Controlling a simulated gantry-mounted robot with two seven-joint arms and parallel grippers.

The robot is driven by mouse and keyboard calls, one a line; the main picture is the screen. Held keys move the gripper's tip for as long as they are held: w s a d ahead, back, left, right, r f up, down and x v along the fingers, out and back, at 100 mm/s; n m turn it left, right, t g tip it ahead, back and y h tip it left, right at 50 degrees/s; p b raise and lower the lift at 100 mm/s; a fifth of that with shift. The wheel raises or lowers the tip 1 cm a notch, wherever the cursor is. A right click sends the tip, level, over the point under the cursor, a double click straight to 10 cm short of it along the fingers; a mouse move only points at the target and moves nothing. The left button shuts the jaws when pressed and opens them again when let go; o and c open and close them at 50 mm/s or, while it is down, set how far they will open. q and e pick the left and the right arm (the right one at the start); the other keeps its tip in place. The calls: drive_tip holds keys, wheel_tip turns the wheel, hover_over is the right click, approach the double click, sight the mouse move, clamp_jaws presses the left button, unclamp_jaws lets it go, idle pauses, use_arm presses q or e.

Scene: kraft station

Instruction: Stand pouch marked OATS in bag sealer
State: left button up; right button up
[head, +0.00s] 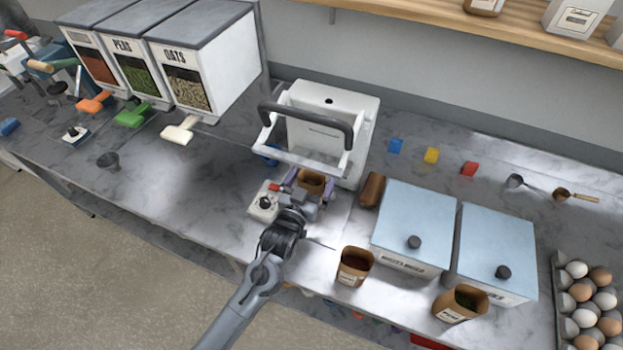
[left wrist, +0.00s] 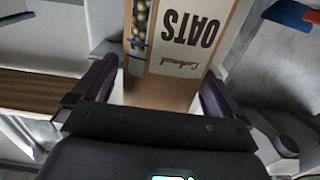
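The OATS pouch (head: 312,181) is a brown pouch with its opening facing up, just in front of the white bag sealer (head: 362,112). In the left wrist view the pouch (left wrist: 172,72) shows its OATS label upside down and a clear strip with oats behind it. My left gripper (head: 311,188) has one finger on each side of the pouch. The pouch's base is hidden in the head view. My right gripper is out of view.
Two filled brown pouches (head: 355,267) and (head: 461,304) stand in front of two blue-lidded boxes (head: 415,218). A brown item (head: 373,190) stands right of the sealer. Dispensers (head: 205,62) are at the left, an egg tray (head: 561,300) at the right.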

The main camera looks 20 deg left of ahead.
use_arm(q)
drive_tip(key=shift+r, duration=0.15)
drive_tip(key=shift+s, duration=0.6)
drive_tip(key=s+f+g, duration=0.2)
drive_tip(key=s, duration=0.4)
drive_tip(key=s+f+g, duration=0.3)
drive_tip(key=s, duration=0.4)
drive_tip(key=s+a+f+m+g, duration=0.1)
drive_tip(key=s+f+g, duration=0.1)
drive_tip(key=s, duration=0.4)
drive_tip(key=shift+s+f+h, duration=0.2)
drive_tip(key=shift+f+h, duration=0.05)
drive_tip(key=shift+h, duration=0.15)
drive_tip(key=s+a+f+g+y, duration=0.1)
drive_tip(key=s+a+f+g, duration=0.1)
drive_tip(key=s+g, duration=0.5)
drive_tip(key=s, duration=0.6)
drive_tip(key=shift+a+f+m, duration=0.15)
drive_tip(key=shift+a+m, duration=0.25)
drive_tip(key=shift+p, duration=0.35)
wheel_tip(320, 180, up, 27)
drive_tip(key=p, duration=2.6)
drive_tip(key=shift+f, duration=0.15)
